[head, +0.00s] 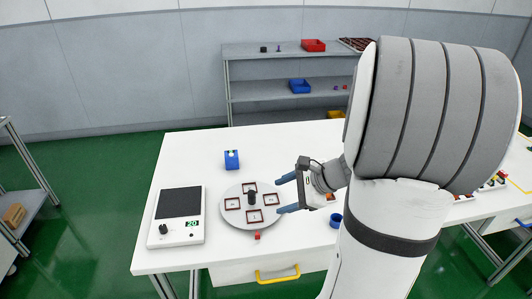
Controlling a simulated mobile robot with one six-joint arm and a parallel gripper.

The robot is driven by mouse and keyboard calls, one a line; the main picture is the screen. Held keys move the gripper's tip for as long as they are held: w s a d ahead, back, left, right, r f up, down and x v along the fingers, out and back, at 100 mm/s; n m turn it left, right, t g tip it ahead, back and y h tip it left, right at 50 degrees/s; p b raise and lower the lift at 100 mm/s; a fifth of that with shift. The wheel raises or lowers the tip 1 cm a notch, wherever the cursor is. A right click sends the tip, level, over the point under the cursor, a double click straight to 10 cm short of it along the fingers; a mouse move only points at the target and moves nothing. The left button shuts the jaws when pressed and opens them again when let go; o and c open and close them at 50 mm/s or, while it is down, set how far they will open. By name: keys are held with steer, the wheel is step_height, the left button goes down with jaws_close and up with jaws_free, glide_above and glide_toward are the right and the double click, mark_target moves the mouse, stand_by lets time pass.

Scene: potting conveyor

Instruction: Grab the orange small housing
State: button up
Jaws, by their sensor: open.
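My gripper (279,195) reaches in from the right over the white table. Its two blue-grey fingers are apart and point left, over or beside the right edge of a round grey turntable (232,217). No other orange housing shows clearly. My arm hides much of the table's right side.
The turntable has several dark-red square frames and a black centre knob. A white device with a green display (192,223), a blue box (231,159), a small red block (257,235) and a blue ring (336,220) are around it. A grey shelf (270,97) stands behind. The table's back left is clear.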

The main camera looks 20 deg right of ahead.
steer(key=w+d+f+m+t+h+b, duration=0.15)
steer(key=d+f+m+t, duration=0.4)
steer(key=d, duration=0.55)
steer(key=m+t+h+b, duration=0.15)
steer(key=m+h, duration=0.25)
steer(key=m, duration=0.5)
glide_toward(329, 197)
steer(key=w, duration=0.1)
steer(key=w+r, duration=0.1)
steer(key=w, duration=0.1)
steer(key=shift+r+n+y+b, duration=0.25)
steer(key=shift+r+b, duration=0.05)
steer(key=x, duration=0.7)
steer(key=shift+w+f+p, duration=0.15)
steer(key=shift+f+p, duration=0.1)
steer(key=shift+p, duration=0.05)
steer(key=shift+c, duration=0.4)
steer(key=c, duration=1)
steer(key=shift+r, duration=0.1)
